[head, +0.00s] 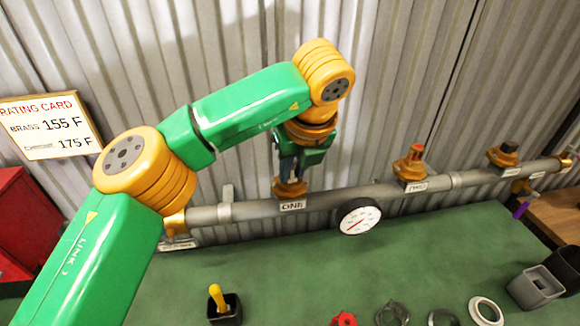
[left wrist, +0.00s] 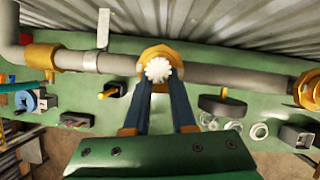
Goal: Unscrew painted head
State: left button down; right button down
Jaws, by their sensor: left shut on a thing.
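A grey pipe (head: 330,198) with brass outlets runs along the wall. My left gripper (head: 290,170) points down at the outlet labelled ONE (head: 290,188). In the left wrist view its two dark fingers (left wrist: 158,84) are shut on a white, toothed sprinkler head (left wrist: 158,69) seated over that brass outlet (left wrist: 160,54). The fingers hide most of this head in the head view. A head with a red top (head: 416,152) stands upright on the middle outlet, and a dark-topped piece (head: 508,148) on the right outlet. My right gripper is not in view.
A round gauge (head: 360,216) hangs at the pipe's front. On the green bench (head: 290,262) stand a yellow-handled tool in a black cup (head: 224,310), a red part (head: 344,319), several rings, and grey (head: 535,287) and black bins at right. A rating card (head: 50,126) is at left.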

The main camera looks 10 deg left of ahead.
pick_arm(q)
jog(key=n+p, duration=0.1)
jog(key=r+n+p, duration=0.1)
jog(key=n, duration=0.1)
jog(key=shift+w+d+g+y, duration=0.2)
jog(key=shift+g+y, duration=0.2)
jog(key=shift+w+f+n+p, duration=0.1)
jog(key=shift+f+n+p, duration=0.15)
jog(key=shift+n+p, duration=0.3)
jog(key=shift+f, duration=0.1)
jog(key=c, duration=0.8)
grip_release()
jog(key=shift+c, duration=0.2)
jog(key=o, duration=0.3)
jog(key=shift+d+f, duration=0.1)
jog(key=shift+w, duration=0.1)
jog(key=shift+f, duration=0.1)
